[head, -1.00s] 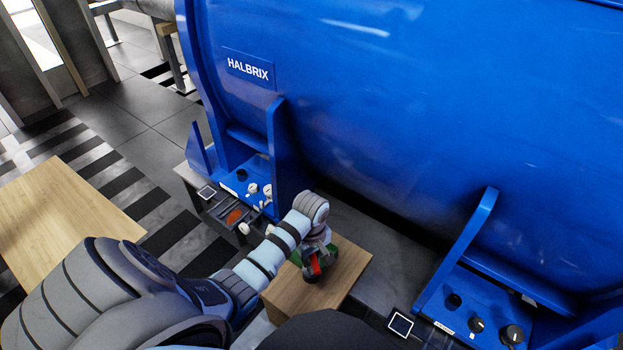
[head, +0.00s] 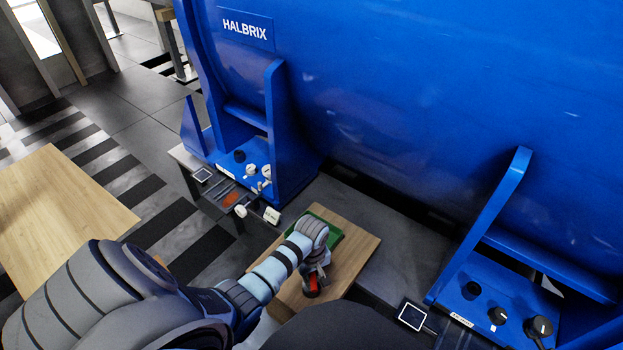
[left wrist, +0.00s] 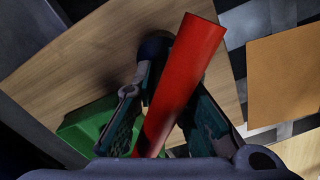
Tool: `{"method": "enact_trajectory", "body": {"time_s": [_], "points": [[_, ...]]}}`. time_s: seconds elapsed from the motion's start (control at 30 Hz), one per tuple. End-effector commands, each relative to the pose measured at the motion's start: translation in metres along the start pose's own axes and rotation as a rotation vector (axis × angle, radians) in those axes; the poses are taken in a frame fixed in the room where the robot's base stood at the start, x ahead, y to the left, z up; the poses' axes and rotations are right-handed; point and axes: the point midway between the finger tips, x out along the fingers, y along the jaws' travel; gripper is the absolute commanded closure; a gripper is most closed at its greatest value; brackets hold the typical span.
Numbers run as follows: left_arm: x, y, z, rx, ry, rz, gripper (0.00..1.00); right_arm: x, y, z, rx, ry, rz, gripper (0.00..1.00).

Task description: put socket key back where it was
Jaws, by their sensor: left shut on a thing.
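My left gripper (head: 314,284) is shut on a red-handled tool, which I take to be the socket key (head: 312,287). In the left wrist view the red handle (left wrist: 180,85) slants up between the two fingers (left wrist: 160,110). A dark rounded part shows behind it; I cannot tell whether it belongs to the key. The gripper is over the wooden board (head: 352,262), in front of a green tray (head: 331,234). The tray also shows at the lower left of the left wrist view (left wrist: 78,132). The arm hides part of the tray. My right gripper is not in view.
A large blue motor housing (head: 400,110) with feet stands behind the board. Small fittings and bolts (head: 250,172) sit by its left foot, black knobs (head: 497,316) by its right foot. A wooden table (head: 60,205) is at left. The board's right part is bare.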

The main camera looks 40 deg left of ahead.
Motion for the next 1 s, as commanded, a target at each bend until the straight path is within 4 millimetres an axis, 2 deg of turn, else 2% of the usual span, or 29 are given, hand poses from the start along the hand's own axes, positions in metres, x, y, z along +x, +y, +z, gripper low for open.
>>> {"method": "enact_trajectory", "body": {"time_s": [0.17,0.2,0.3,0.63,0.77,1.0], "points": [[-0.001,-0.001,0.001,-0.001,-0.001,-0.002,1.0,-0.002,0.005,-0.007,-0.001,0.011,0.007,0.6],[-0.001,-0.001,0.001,-0.001,-0.002,-0.003,0.82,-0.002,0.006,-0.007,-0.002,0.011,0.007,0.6],[-0.001,-0.001,0.001,-0.001,-0.002,-0.003,0.68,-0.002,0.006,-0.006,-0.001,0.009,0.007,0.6],[-0.007,-0.001,0.001,-0.001,-0.002,-0.003,0.68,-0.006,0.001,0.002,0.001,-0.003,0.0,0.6],[-0.034,-0.001,0.0,-0.001,-0.001,-0.001,0.68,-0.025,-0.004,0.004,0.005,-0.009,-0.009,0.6],[-0.101,-0.001,0.0,-0.001,0.0,-0.002,0.68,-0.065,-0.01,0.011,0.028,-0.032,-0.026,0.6]]}}
